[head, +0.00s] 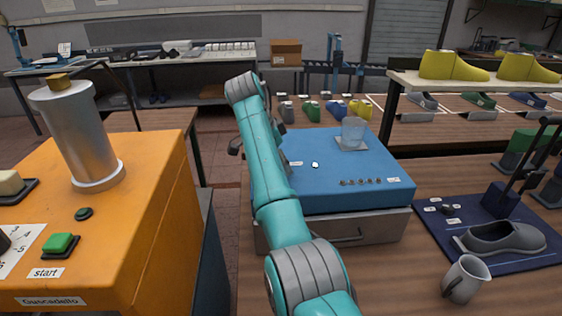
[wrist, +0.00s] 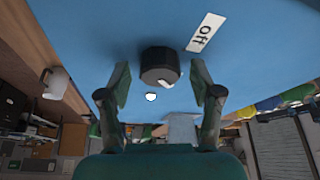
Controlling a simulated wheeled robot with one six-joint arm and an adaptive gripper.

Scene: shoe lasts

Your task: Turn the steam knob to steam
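The steam knob (wrist: 160,66) is a black round knob with a white mark on its near edge, on the blue panel in the wrist view. A white label reading "off" (wrist: 205,32) lies to its upper right. My gripper (wrist: 160,72) is open, with one finger on each side of the knob and a visible gap on both sides. In the head view, the blue-topped machine (head: 330,200) stands in the middle; my arm hides the knob and most of my gripper there. No label reading "steam" can be made out.
An orange machine (head: 150,215) with a metal cylinder (head: 78,130) is at left.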

